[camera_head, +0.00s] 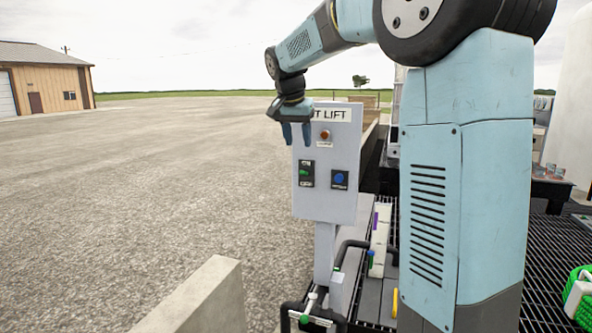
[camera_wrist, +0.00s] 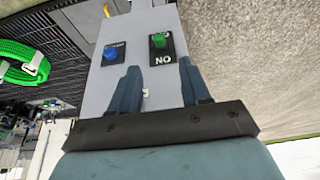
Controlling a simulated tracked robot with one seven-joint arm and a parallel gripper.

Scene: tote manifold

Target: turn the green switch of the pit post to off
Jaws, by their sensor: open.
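The pit post's grey panel (camera_head: 346,205) stands upright at the centre of the head view, with a sign ending in "T LIFT", partly hidden by my gripper. The green switch (camera_head: 305,173) sits on a black plate at its lower left; it also shows in the wrist view (camera_wrist: 159,41), where the ON label appears upside down. I cannot tell for sure which way its knob is turned. My gripper (camera_head: 296,142) is open and empty, fingers pointing down, above the switch and apart from it. In the wrist view the fingers (camera_wrist: 162,72) spread on either side below the switch.
A blue button (camera_head: 340,179) is right of the switch, and an orange lamp (camera_head: 325,135) is above. A concrete block (camera_head: 205,300) stands at the front. Black pipes (camera_head: 340,262) and a dark grating (camera_head: 560,255) lie low. Open gravel (camera_head: 150,190) is at left.

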